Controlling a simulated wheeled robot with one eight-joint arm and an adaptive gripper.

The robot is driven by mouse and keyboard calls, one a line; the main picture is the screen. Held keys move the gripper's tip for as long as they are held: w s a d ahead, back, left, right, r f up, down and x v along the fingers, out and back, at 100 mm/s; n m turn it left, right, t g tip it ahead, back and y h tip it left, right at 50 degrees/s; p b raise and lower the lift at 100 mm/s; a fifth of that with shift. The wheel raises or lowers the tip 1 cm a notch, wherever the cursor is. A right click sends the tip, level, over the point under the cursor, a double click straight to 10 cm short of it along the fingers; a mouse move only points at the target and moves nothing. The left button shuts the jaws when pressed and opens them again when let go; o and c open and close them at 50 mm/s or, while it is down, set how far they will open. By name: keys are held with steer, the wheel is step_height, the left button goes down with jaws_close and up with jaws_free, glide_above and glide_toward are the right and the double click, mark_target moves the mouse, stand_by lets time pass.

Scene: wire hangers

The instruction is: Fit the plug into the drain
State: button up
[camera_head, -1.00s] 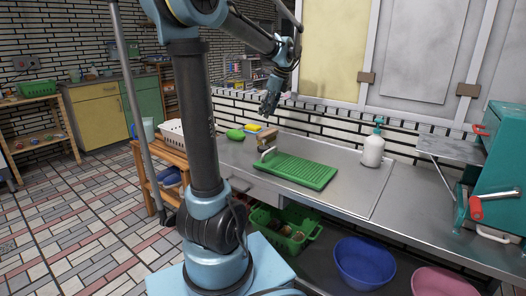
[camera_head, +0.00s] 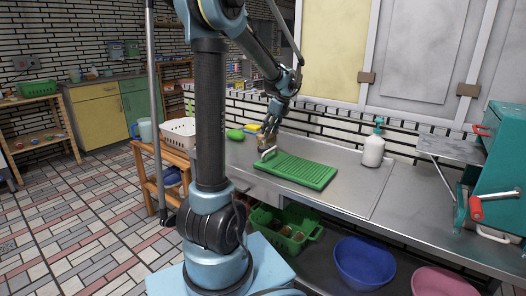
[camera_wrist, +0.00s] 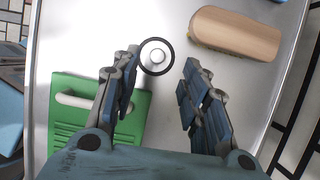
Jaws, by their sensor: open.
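A round pale disc with a black rim and a raised centre, which looks like the plug (camera_wrist: 156,56), lies on the metal counter in the wrist view. My gripper (camera_wrist: 161,64) is open and empty above the counter, with the disc showing between its fingertips, nearer the left one. In the head view my gripper (camera_head: 272,127) hangs over the back left of the counter, behind the green ribbed board. I cannot make out the disc in the head view. I cannot pick out a drain opening in either view.
The green board (camera_head: 296,171) with a white handle lies close to the left finger in the wrist view. A wooden block or brush (camera_wrist: 235,33) lies at upper right there. A soap bottle (camera_head: 373,149) stands farther right. The counter (camera_head: 350,188) is bare right of the board.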

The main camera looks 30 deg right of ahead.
mark_target(264, 140)
steer(key=shift+x, duration=3.05)
steer(key=shift+a+r, duration=0.1)
steer(key=shift+a, duration=0.05)
jaws_close()
